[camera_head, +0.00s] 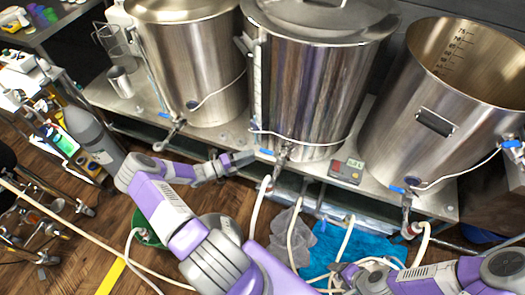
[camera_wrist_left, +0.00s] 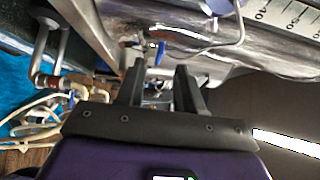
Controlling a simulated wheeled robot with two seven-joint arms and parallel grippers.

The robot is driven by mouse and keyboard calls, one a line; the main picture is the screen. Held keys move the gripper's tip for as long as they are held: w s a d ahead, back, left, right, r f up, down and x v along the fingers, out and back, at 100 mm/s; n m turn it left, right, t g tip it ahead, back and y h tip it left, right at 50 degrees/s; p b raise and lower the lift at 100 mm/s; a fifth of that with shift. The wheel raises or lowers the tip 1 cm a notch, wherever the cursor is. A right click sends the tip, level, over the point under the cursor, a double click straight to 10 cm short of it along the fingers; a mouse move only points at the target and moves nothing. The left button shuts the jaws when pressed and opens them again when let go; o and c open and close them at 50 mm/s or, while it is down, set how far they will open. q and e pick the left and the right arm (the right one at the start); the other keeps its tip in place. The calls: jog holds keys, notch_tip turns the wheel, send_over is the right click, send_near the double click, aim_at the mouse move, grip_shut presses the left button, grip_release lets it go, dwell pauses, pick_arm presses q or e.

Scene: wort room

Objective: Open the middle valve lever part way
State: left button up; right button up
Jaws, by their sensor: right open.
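The middle kettle (camera_head: 312,95) is a large steel pot with a valve low on its front. Its blue lever (camera_head: 267,152) shows just beyond the tips of my left gripper (camera_head: 248,157). In the left wrist view a blue lever (camera_wrist_left: 161,50) lies ahead of and roughly between the two dark fingers of my left gripper (camera_wrist_left: 160,68). Those fingers are apart with nothing clearly held; contact with the lever cannot be told. My right gripper (camera_head: 340,272) is open, low at the bottom of the head view, away from the valves.
Kettles stand left (camera_head: 195,60) and right (camera_head: 450,100), with blue levers (camera_head: 166,115) (camera_head: 397,189). A small control box (camera_head: 346,171) sits on the steel bench edge. Pale hoses (camera_head: 258,205) hang below, over a blue cloth (camera_head: 365,245) on the floor.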

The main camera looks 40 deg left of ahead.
aim_at(262, 152)
pick_arm(q)
jog(key=shift+b+x, duration=0.5)
jog(key=shift+x, duration=2)
jog(key=shift+d, duration=0.1)
grip_shut()
